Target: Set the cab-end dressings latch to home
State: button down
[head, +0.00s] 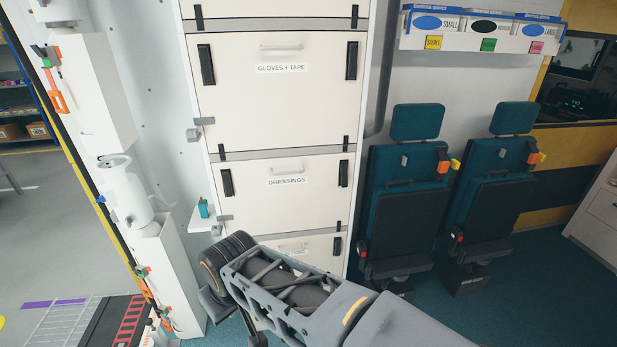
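The dressings locker (285,213) is a cream panel in the middle of the head view, labelled DRESSINGS, with a pale handle (287,169) at its top. A black latch stands near each upper corner: the left latch (227,183) and the right latch (343,174). Both look roughly upright, along the panel's sides. The right one is on the side nearer the seats. Fine detail of either latch is too small to tell. My arm crosses the lower middle, below the dressings panel and apart from both latches. My gripper's fingers do not show.
The gloves and tape locker (275,110) is above, and another locker (300,246) below is partly hidden by my arm. Two teal folding seats (408,185) are at right. A small shelf (206,221) with a teal bottle (203,208) juts out at left.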

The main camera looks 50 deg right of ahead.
aim_at(344, 176)
jog(key=z, duration=0.25)
jog(key=i, duration=0.75)
jog(key=z, duration=1.15)
jog(key=i, duration=0.25)
jog(key=z, duration=0.15)
